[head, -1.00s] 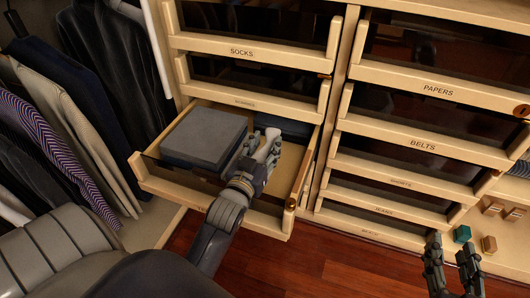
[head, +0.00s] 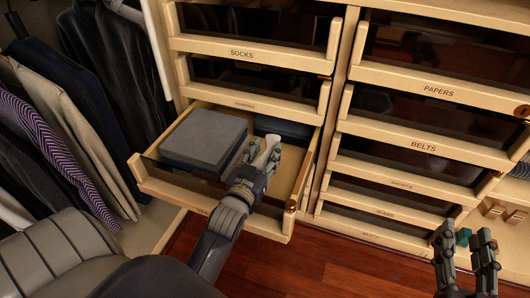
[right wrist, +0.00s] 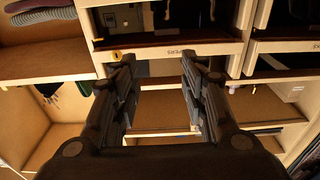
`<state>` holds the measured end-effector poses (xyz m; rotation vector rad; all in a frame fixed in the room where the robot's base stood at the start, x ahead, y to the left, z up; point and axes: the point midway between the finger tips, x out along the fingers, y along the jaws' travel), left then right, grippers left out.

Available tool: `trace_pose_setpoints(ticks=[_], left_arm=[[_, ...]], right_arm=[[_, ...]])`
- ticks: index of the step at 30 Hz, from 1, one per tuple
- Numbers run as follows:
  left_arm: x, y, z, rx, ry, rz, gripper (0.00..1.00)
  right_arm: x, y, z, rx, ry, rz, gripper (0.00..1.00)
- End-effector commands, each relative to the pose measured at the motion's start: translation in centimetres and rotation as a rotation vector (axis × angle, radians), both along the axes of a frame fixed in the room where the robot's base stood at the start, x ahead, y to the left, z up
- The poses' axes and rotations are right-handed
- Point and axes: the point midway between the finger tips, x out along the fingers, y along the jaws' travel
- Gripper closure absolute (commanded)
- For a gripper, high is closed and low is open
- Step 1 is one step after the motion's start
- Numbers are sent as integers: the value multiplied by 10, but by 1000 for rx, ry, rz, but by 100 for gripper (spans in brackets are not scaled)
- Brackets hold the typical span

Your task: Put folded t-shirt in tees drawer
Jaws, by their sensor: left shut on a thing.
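The tees drawer (head: 280,223) is pulled open at lower left in the head view; its label is mostly hidden by my left arm. Inside, a grey folded stack (head: 203,138) lies at the left, and dark blue folded clothing (head: 283,127) lies at the back right. My left gripper (head: 261,152) is over the drawer, just right of the grey stack. It is shut on a pale, narrow thing (head: 259,148), mostly hidden between the fingers; I cannot tell if it is the folded t-shirt. My right gripper (head: 465,247) is open and empty; it also shows in the right wrist view (right wrist: 157,75).
Hanging clothes (head: 60,120) fill the left. Red wood floor (head: 340,265) is clear between my arms.

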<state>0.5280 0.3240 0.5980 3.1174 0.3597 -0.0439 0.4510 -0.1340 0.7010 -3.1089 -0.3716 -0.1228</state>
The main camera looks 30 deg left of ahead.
Motion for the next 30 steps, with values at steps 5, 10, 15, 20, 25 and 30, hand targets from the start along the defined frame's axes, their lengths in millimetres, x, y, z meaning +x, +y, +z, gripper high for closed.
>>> trace_pose_setpoints(ticks=[5, 10, 15, 20, 25, 30], left_arm=[[-2, -1, -15, -8, 31, 1, 39], [-3, -1, -17, -10, 35, 0, 39], [-2, -2, -16, -10, 34, 0, 39], [-2, -2, -2, -9, 31, -1, 39], [-30, -8, -1, -11, 33, 0, 39], [-60, -14, 4, -9, 29, 1, 39]], right_arm=[[0, 0, 0, 2, -4, 1, 60], [0, 0, -1, 2, -4, 1, 60], [0, 0, -1, 2, -3, 1, 60], [1, -2, -11, -13, 49, -3, 60], [-3, -7, -38, -48, 186, -13, 60], [-12, -13, -65, -83, 329, -21, 60]])
